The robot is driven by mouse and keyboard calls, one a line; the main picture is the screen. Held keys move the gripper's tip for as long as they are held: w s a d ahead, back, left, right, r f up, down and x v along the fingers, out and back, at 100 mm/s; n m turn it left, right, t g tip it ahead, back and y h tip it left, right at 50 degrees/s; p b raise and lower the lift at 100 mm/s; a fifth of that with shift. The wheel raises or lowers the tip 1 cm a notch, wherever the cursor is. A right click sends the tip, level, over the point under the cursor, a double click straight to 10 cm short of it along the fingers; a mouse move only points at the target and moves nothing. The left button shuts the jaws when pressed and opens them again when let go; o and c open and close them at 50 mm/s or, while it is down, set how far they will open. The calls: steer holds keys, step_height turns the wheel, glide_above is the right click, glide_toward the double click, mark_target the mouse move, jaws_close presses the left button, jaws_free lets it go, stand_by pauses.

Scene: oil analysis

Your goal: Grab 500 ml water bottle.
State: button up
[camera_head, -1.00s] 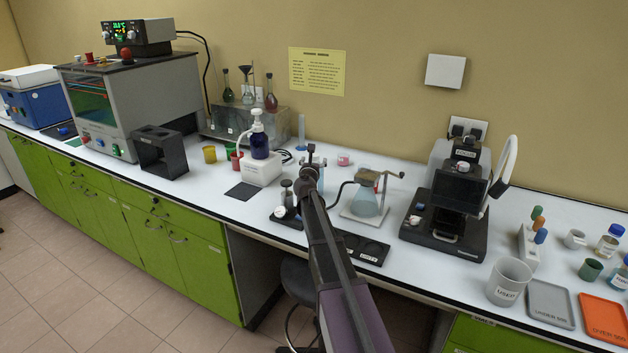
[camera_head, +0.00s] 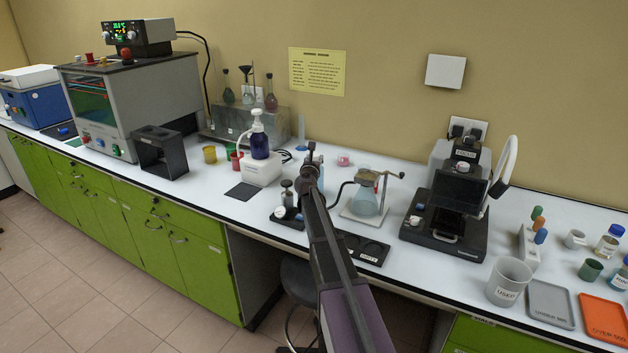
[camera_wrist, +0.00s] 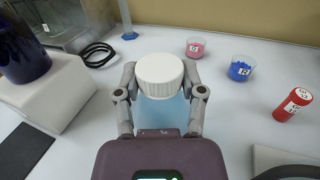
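The bottle (camera_wrist: 163,110), with a white ribbed cap and a pale blue body, stands upright in the middle of the wrist view. My gripper (camera_wrist: 160,72) has one finger on each side of it, close to the cap and upper body. The frames do not clearly show whether the fingers press on it or leave a small gap. In the head view my gripper (camera_head: 311,165) is over the middle of the bench, and my arm hides most of the bottle. No label or volume mark is readable on it.
A dark blue pump bottle (camera_head: 260,144) on a white block (camera_head: 262,171) stands to the left. A flask on a stand (camera_head: 364,200) is close on the right.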

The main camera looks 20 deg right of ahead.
jaws_close()
steer(key=shift+r, duration=0.15)
step_height(320, 180, up, 3)
steer(key=p, duration=0.3)
steer(key=shift+r+p, duration=0.2)
steer(key=shift+p, duration=0.15)
steer(key=s+r+p, duration=0.1)
steer(key=s, duration=1.5)
steer(key=shift+d, duration=0.2)
steer(key=shift+r, duration=0.1)
